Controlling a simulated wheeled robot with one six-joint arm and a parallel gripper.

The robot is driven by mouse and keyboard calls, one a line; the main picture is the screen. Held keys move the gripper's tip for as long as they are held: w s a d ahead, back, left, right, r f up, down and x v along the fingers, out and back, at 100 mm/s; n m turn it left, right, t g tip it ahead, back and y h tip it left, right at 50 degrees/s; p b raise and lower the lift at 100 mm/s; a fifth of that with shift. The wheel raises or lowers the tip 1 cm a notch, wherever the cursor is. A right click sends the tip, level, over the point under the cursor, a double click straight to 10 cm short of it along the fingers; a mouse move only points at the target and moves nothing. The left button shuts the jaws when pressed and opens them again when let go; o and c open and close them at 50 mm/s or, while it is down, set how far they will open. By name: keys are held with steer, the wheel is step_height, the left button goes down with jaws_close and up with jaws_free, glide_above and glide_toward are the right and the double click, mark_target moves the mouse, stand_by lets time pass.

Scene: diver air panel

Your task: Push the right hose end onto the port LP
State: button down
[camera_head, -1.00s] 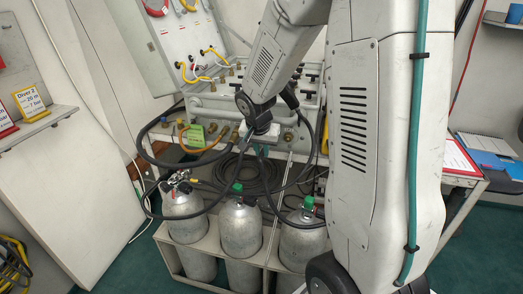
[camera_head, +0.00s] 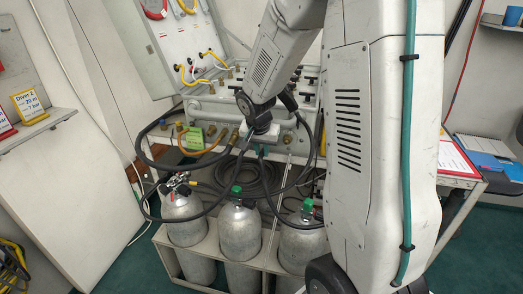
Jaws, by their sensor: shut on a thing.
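My gripper (camera_head: 261,147) is in front of the lower edge of the air panel (camera_head: 212,104), pointing down and shut on a black hose end. The hose end itself is mostly hidden by the gripper and wrist. Black hose (camera_head: 241,160) runs from near the gripper down to the left towards the cylinders. Brass ports line the panel front, one (camera_head: 235,135) just left of the gripper and one (camera_head: 287,139) to its right. Their labels are too small to read, so I cannot tell which is LP or whether the hose end touches it.
Three grey gas cylinders (camera_head: 240,223) stand in a rack (camera_head: 213,240) below. Coiled black hose (camera_head: 248,177) lies behind them. A green tag (camera_head: 194,138) and an orange hose (camera_head: 207,150) are left of the gripper. A side table (camera_head: 466,184) stands at right.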

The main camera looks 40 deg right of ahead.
steer(key=shift+w+d+r, duration=0.1)
steer(key=shift+w+d, duration=0.3)
steer(key=shift+d, duration=0.05)
stand_by(0.5)
steer(key=c, duration=1.3)
jaws_free()
steer(key=shift+d, duration=0.15)
steer(key=v, duration=0.7)
steer(key=shift+r, duration=0.35)
steer(key=shift+s, duration=0.15)
